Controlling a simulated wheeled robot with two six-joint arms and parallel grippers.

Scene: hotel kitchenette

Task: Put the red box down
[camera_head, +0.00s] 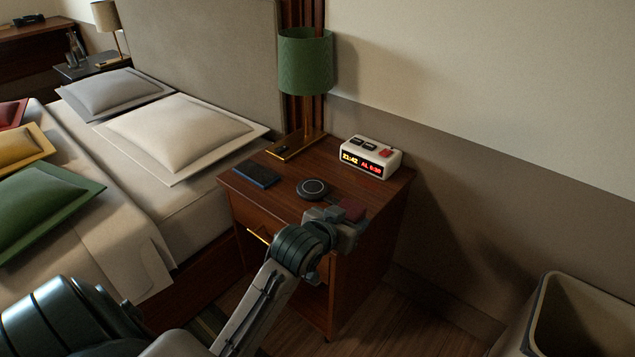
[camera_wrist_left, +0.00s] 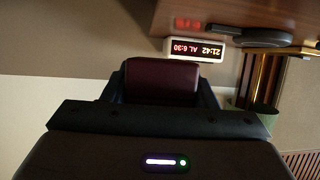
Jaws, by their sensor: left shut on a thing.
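The red box (camera_head: 352,208) shows as a small dark red block at the tip of my left gripper (camera_head: 345,220) in the head view. In the left wrist view the red box (camera_wrist_left: 162,75) sits between the dark fingers, and my left gripper (camera_wrist_left: 160,95) is shut on it. The gripper is at the front right part of the wooden nightstand (camera_head: 392,198). I cannot tell whether the box touches the nightstand top. My right gripper is not in view.
On the nightstand are a white alarm clock (camera_head: 371,157), a round black disc (camera_head: 313,188), a dark flat phone-like thing (camera_head: 256,174) and a green lamp (camera_head: 305,65). A bed (camera_head: 190,205) is at the left. An open bin (camera_head: 575,315) stands at the lower right.

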